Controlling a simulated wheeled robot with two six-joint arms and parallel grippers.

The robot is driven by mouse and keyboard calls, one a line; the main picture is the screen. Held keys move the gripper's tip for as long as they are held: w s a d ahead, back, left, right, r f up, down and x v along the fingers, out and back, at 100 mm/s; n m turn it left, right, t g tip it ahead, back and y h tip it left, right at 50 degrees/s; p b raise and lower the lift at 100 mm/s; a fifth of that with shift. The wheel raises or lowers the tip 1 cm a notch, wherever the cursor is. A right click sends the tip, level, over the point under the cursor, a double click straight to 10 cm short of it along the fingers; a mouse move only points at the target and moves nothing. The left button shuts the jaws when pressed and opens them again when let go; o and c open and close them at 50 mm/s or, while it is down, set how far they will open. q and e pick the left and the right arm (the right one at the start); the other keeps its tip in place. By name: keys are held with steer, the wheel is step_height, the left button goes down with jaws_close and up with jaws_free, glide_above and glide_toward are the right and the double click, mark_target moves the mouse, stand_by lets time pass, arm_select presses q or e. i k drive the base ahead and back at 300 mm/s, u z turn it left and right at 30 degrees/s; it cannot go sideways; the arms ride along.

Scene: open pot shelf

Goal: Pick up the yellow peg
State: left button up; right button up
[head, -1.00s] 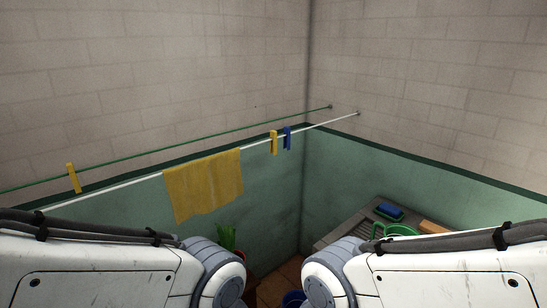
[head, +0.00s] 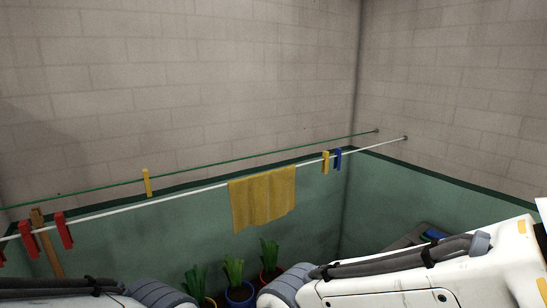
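Two yellow pegs are in the head view. One yellow peg (head: 147,182) is clipped upright on the green line (head: 210,172), left of the middle. A yellow cloth (head: 262,198) hangs on the white line between the two pegs' positions. Parts of both my arms show along the bottom edge, well below the lines. Neither gripper is in the picture, so I cannot see their fingers.
Several red pegs (head: 62,230) and a wooden post or handle (head: 45,242) are at the far left. Potted plants (head: 233,272) stand below the cloth. A counter with a blue item (head: 433,235) is at lower right. Walls meet in a corner behind the lines.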

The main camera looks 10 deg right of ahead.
mark_target(325, 163)
steer(key=u, duration=0.25)
steer(key=i, duration=1.1)
steer(key=z, duration=0.65)
